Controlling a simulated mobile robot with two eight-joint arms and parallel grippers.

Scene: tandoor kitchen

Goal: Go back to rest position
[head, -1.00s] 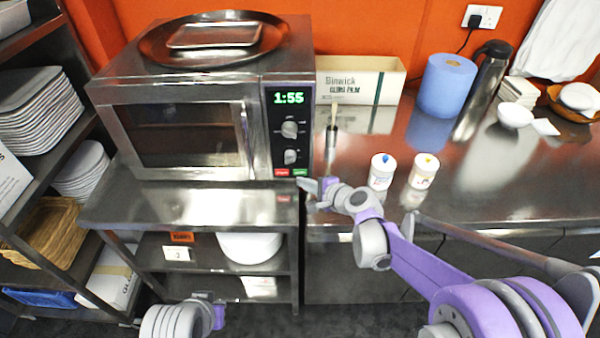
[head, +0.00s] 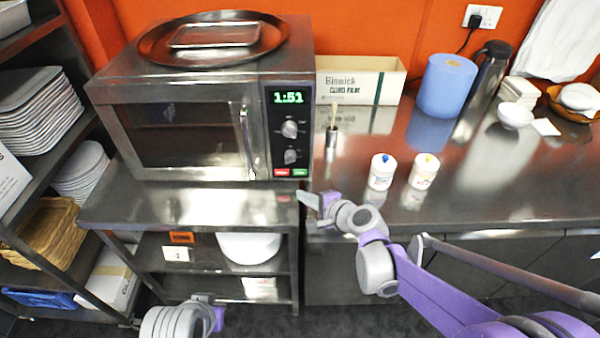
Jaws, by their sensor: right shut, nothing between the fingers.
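My right gripper (head: 310,200) is shut and empty. It hangs in front of the counter edge, below and to the right of the microwave's control panel, apart from the buttons. My left arm shows only at the bottom left, and its gripper (head: 130,323) points left near the foot of the steel stand; whether its fingers are open is too small to tell. The microwave (head: 185,140) is closed and its display reads 1:51.
A steel counter (head: 480,180) on the right holds two white tubs (head: 382,172) (head: 424,171), a blue paper roll (head: 446,86), a flask (head: 484,85) and a cling film box (head: 360,80). A shelf rack with stacked plates (head: 40,105) stands at the left. The steel stand (head: 190,208) has bare room in front of the microwave.

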